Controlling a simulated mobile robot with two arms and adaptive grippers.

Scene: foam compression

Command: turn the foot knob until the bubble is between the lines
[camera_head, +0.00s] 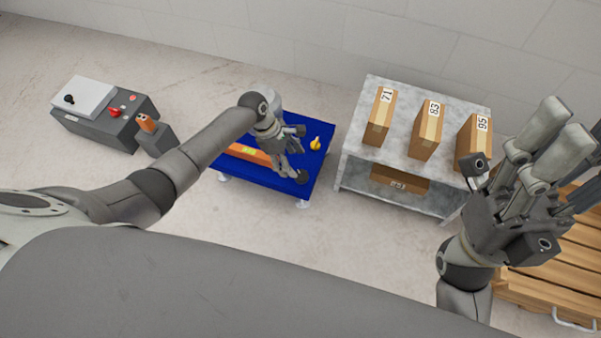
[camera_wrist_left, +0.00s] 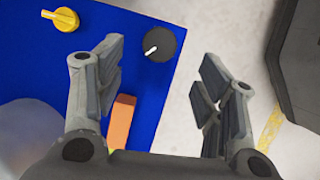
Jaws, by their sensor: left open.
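The blue table (camera_head: 245,178) carries a black round knob (camera_head: 302,177) at its near right corner. In the left wrist view this knob (camera_wrist_left: 159,45) shows a white pointer line. A yellow knob (camera_head: 315,143) sits farther back; it also shows in the wrist view (camera_wrist_left: 62,19). An orange level (camera_head: 250,153) lies on the table, partly hidden by my arm. In the wrist view, the level (camera_wrist_left: 122,120) shows a bit of green; no bubble or lines can be made out. My left gripper (camera_head: 292,155) is open and empty above the table, the black knob ahead between its fingers. My right gripper (camera_head: 530,150) is open and empty at the right.
A grey shelf (camera_head: 350,160) with several numbered boxes stands right of the table. A wooden pallet (camera_head: 540,290) is at the lower right. A grey machine (camera_head: 95,130) with a red knob stands at the far left. Bare floor lies between them.

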